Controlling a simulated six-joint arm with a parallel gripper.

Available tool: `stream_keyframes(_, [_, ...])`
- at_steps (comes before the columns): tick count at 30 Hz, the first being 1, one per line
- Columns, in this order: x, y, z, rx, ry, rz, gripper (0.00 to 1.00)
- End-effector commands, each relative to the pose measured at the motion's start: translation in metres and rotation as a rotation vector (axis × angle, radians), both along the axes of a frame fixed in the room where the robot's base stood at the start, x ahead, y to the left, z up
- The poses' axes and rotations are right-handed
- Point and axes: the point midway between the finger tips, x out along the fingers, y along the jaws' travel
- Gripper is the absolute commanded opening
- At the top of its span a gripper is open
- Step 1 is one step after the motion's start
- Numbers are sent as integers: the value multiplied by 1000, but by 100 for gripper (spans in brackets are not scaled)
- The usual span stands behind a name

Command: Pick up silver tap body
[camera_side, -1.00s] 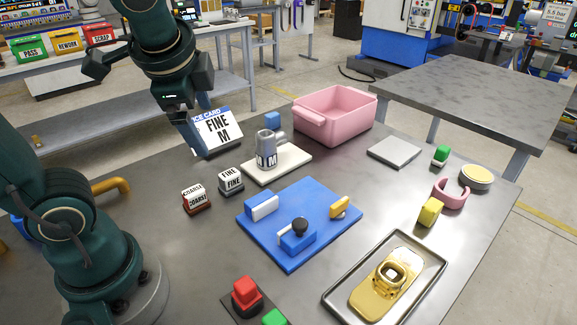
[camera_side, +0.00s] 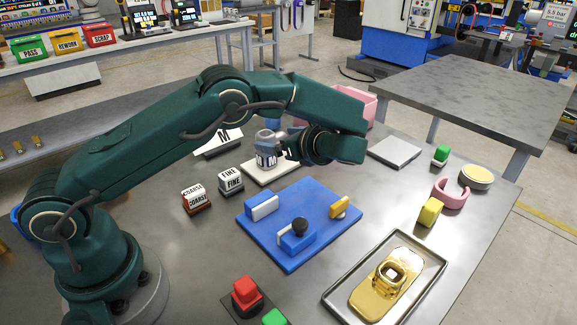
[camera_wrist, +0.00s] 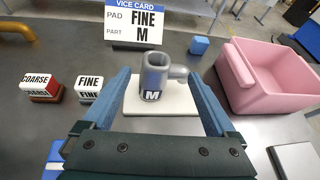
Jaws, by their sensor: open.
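The silver tap body (camera_side: 268,152), a grey upright cylinder with a side spout and an "M" label, stands on a white pad (camera_side: 262,177). In the wrist view the tap body (camera_wrist: 153,78) stands on the same white pad (camera_wrist: 133,122), its spout pointing right. My gripper (camera_wrist: 162,85) is open, with one blue finger on each side of the tap body in the picture. Contact with it does not show. In the side view my arm reaches across the table, and my wrist covers part of the tap body's right side. The fingertips are hidden there.
A pink bin (camera_wrist: 265,80) and a blue cube (camera_wrist: 200,45) are behind and right of the pad. A card reading "FINE M" (camera_wrist: 137,22) stands behind. COARSE (camera_side: 196,199) and FINE (camera_side: 230,181) blocks sit left. A blue fixture plate (camera_side: 285,255) lies in front.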

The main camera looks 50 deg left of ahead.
Motion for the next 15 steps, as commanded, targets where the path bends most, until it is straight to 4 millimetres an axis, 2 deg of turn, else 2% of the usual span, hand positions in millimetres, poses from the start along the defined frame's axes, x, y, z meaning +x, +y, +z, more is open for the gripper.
stream_keyframes(1, [-1,-3,-13,11,28,-11,92])
stream_keyframes(3, [-3,-5,-24,20,56,-19,92])
stream_keyframes(7, [-7,-5,-36,30,88,-28,92])
stream_keyframes(15, [-3,23,-48,30,89,-28,92])
